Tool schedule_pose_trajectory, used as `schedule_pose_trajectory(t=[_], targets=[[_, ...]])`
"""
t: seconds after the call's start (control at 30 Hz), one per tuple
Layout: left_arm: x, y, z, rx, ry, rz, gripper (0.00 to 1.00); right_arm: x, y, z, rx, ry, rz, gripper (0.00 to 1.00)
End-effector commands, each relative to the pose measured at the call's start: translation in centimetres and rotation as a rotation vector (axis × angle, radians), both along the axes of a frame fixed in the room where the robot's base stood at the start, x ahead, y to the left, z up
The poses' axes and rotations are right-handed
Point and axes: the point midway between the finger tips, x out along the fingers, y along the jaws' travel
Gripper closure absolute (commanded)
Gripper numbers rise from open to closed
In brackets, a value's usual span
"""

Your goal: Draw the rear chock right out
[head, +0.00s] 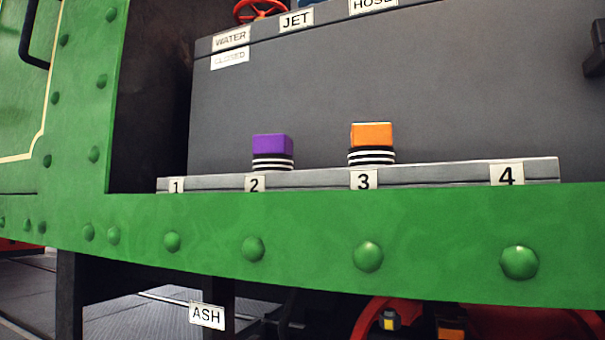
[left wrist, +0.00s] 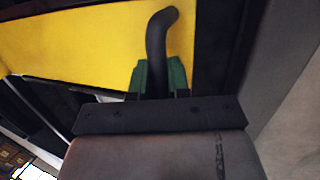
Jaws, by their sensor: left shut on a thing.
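In the left wrist view a broad yellow body (left wrist: 75,50), which looks like the rear chock, fills the upper left. A black curved handle (left wrist: 158,40) stands in front of it, bending to the right at its top. My left gripper (left wrist: 160,75) has its green fingers on either side of the handle's lower part and is shut on it. The handle's lower end is hidden by the gripper. How the yellow body sits against a wheel or rail cannot be told. Neither gripper shows in the head view, and my right gripper is in no view.
The head view shows a green riveted side beam (head: 310,245) below a grey numbered ledge (head: 430,175). A purple-topped block (head: 272,146) stands by 2 and an orange-topped block (head: 372,136) by 3. Red wheel parts (head: 370,318) and an ASH label (head: 207,315) are below.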

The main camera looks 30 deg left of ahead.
Motion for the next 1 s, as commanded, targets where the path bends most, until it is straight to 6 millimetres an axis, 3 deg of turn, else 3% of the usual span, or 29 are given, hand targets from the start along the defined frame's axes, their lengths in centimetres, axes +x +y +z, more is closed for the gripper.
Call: schedule_pose_trajectory(t=[0.4, 0.73, 0.77, 1.0], targets=[[-3.1, -0.1, 0.0, 0.002, 0.006, 0.000, 1.00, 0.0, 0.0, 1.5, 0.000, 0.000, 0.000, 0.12], [-3.7, -0.2, -0.2, 0.001, 0.014, -0.002, 1.00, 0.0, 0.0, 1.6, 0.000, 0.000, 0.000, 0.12], [-3.8, -0.3, -0.3, 0.001, 0.015, -0.002, 0.82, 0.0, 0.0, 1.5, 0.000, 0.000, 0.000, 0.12], [-3.6, -0.3, -0.2, 0.000, 0.011, -0.002, 0.45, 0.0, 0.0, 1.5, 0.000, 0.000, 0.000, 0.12]])
